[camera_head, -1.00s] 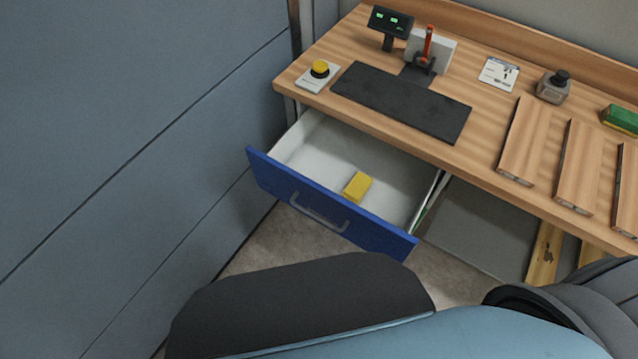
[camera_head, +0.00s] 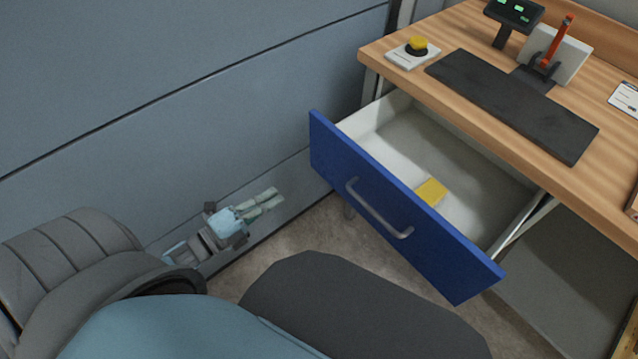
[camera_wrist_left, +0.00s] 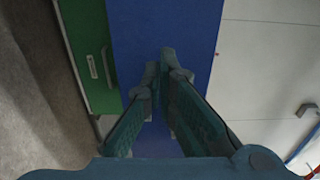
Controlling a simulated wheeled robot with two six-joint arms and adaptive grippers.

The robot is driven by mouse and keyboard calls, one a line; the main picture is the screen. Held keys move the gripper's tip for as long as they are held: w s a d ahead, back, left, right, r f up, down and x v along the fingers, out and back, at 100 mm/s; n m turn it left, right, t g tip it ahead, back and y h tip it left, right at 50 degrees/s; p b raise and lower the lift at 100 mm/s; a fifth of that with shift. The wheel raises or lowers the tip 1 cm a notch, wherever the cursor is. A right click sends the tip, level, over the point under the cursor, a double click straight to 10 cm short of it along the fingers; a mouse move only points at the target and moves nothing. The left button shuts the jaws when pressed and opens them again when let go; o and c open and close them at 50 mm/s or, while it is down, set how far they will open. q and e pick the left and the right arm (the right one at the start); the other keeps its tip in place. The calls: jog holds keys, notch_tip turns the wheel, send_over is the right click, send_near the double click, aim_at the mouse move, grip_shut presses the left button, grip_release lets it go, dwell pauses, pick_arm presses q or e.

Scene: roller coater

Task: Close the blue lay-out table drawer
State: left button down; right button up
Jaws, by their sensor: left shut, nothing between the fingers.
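The blue drawer (camera_head: 405,215) of the wooden lay-out table stands pulled out. Its front carries a grey bar handle (camera_head: 378,212), and its white inside holds a yellow block (camera_head: 431,191). My left gripper (camera_head: 279,199) is left of the drawer front, apart from it, with its fingers together and empty. In the left wrist view the closed fingertips (camera_wrist_left: 164,62) show before a blue panel (camera_wrist_left: 185,25); I cannot tell its distance. My right gripper is not in view.
A grey-blue wall (camera_head: 180,70) stands close on the left. A green panel with a handle (camera_wrist_left: 88,60) shows in the left wrist view.

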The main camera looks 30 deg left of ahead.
pick_arm(q)
send_near(329, 161)
jog(key=x, duration=0.7)
jog(key=shift+r, duration=0.1)
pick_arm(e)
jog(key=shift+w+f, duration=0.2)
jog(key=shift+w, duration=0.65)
